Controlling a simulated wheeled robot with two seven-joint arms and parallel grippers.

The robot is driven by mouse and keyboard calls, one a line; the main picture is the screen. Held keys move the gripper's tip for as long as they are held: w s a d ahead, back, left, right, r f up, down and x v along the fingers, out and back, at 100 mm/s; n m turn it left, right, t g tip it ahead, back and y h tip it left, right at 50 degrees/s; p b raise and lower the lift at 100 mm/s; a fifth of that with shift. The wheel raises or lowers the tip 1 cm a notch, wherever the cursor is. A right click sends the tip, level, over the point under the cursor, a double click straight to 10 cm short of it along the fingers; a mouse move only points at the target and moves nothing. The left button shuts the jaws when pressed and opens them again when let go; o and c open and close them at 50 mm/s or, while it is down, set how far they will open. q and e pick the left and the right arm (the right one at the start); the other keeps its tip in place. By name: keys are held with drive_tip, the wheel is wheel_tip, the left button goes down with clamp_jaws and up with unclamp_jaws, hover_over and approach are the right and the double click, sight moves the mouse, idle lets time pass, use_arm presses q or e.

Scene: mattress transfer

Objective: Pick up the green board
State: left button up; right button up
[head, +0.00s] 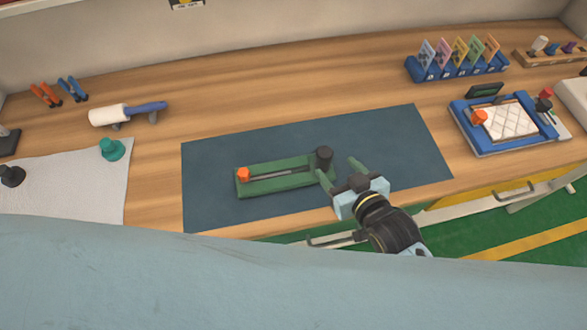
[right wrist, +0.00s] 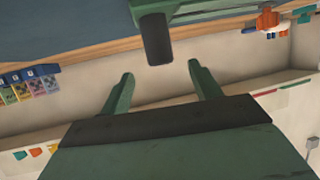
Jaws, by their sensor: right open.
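The green board (head: 275,184) lies flat on a dark blue mat (head: 220,160) on the wooden table. It has an orange knob (head: 243,174) at its left end, a slim grey bar along its middle and an upright black cylinder (head: 323,158) at its right end. My right gripper (head: 340,167) is open with nothing seen between its fingers, at the board's right end close to the black cylinder. In the right wrist view, the black cylinder (right wrist: 156,40) shows just beyond the gap between the open fingers (right wrist: 161,74). My left gripper is not in view.
A blue tray with a white quilted pad (head: 510,120) stands at the right. A blue card rack (head: 457,67) is at the back right. A white roller (head: 110,115), pliers (head: 60,92) and a pale cloth (head: 75,185) with a teal knob (head: 112,149) are at the left. The mat around the board is clear.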

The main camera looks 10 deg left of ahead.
sight(321, 149)
drive_tip(key=x, duration=0.9)
drive_tip(key=shift+w+a+f, duration=0.1)
drive_tip(key=shift+w+a, duration=0.05)
drive_tip(key=c, duration=1.2)
clamp_jaws()
